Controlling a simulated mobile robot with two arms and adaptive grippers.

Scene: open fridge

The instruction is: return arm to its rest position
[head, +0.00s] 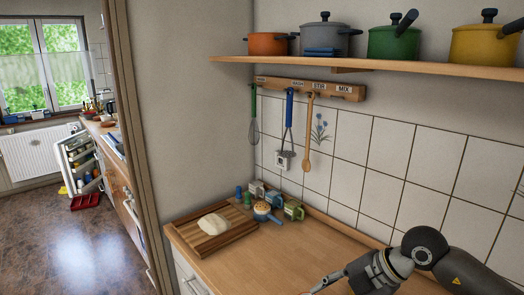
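My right arm (425,250) comes in from the lower right, over the wooden counter. Its gripper (324,284) points down and to the left at the bottom edge of the head view. The fingers are small and partly cut off, so I cannot tell whether they are open or shut. No held object can be made out. My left arm and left gripper are not in view.
A wooden board (185,238) with pale dough (213,224) lies on the counter (270,258). Utensils hang from a rack (310,87) under a shelf (370,66) of pots.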

